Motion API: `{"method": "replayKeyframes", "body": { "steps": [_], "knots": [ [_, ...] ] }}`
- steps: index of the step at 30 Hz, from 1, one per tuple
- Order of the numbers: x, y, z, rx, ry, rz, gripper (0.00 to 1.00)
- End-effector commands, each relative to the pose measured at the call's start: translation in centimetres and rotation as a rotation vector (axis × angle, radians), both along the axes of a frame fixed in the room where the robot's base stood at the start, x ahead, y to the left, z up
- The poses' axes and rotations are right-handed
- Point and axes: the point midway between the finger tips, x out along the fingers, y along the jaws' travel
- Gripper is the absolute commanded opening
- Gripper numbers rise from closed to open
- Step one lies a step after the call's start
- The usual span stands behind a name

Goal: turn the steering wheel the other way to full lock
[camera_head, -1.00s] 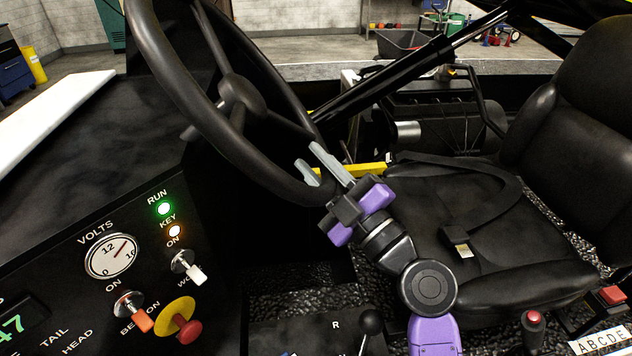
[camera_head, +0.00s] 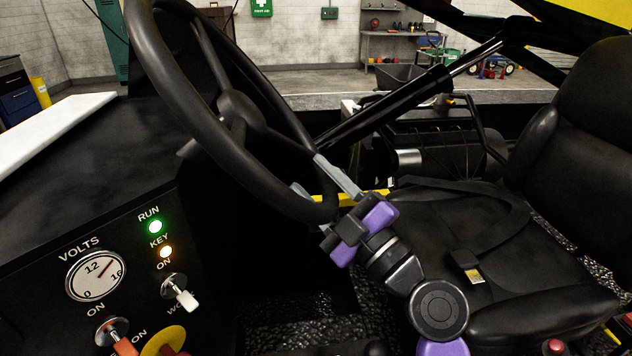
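The black steering wheel (camera_head: 188,98) fills the upper left middle, tilted, with its hub (camera_head: 240,114) and spokes in view. My gripper (camera_head: 318,178) is at the lower right part of its rim. One grey finger lies along the outer right side of the rim. The other shows on the inner left side, partly hidden behind the rim. The rim passes between the fingers, but I cannot see whether they press on it.
The dash panel with a volt gauge (camera_head: 96,275), lit green RUN lamp (camera_head: 155,227) and switches is at lower left. The black seat (camera_head: 480,235) is close to my arm on the right. A black strut (camera_head: 400,105) crosses behind the wheel.

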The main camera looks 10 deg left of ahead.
Motion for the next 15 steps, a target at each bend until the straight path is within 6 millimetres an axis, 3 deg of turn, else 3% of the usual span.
{"method": "replayKeyframes", "body": {
  "steps": [7, 15],
  "knots": [
    [-0.5, -0.7, -0.5, 0.001, -0.001, -0.002, 0.45],
    [-3.1, -3.8, -2.1, 0.0, -0.001, -0.005, 0.45]
  ]
}}
